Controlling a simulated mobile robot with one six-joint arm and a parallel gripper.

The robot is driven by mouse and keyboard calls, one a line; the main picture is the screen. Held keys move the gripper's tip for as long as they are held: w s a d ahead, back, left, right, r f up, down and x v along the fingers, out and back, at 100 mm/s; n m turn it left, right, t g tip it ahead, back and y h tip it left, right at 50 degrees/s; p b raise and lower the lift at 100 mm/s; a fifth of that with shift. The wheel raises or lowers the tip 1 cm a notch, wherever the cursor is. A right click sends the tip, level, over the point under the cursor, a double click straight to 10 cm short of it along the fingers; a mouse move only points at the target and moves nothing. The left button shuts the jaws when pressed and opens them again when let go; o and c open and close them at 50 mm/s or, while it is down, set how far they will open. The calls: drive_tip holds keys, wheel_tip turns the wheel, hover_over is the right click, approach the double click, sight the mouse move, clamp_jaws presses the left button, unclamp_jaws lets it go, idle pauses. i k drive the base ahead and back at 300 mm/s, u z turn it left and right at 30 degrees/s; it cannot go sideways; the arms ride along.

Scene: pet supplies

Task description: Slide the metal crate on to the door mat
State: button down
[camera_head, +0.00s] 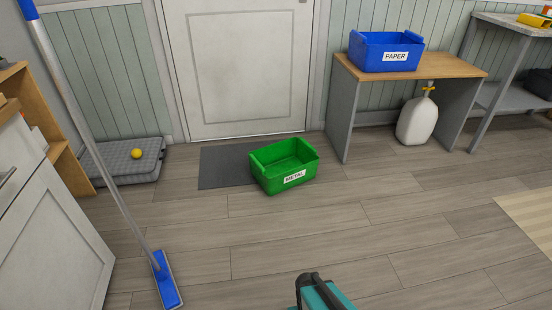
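The metal crate is a green open bin (273,176) with a white METAL label. It stands upright on the floor in front of the door, turned slightly. The dark grey door mat (225,167) lies flat to its left, at the foot of the door. The crate hides the mat's right part, and I cannot tell how much of the crate rests on it. The crate looks empty. No gripper fingers show. A teal and black part (322,294) shows at the bottom edge, well in front of the crate; I cannot tell what it is.
A blue PAPER bin (384,53) stands on a wooden-topped bench (440,67), with a white jug (417,120) beneath. A blue mop (166,280) leans at left. A grey cushion (114,155) with a yellow ball (136,153) lies left of the mat. Floor before the crate is clear.

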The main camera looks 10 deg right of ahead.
sight(281, 167)
drive_tip(key=k, duration=0.4)
drive_tip(key=z, duration=0.15)
drive_tip(key=i, duration=1.85)
drive_tip(key=u, duration=0.6)
drive_tip(key=i, duration=0.55)
drive_tip(key=u, duration=0.85)
drive_tip(key=i, duration=0.6)
drive_tip(key=u, duration=0.4)
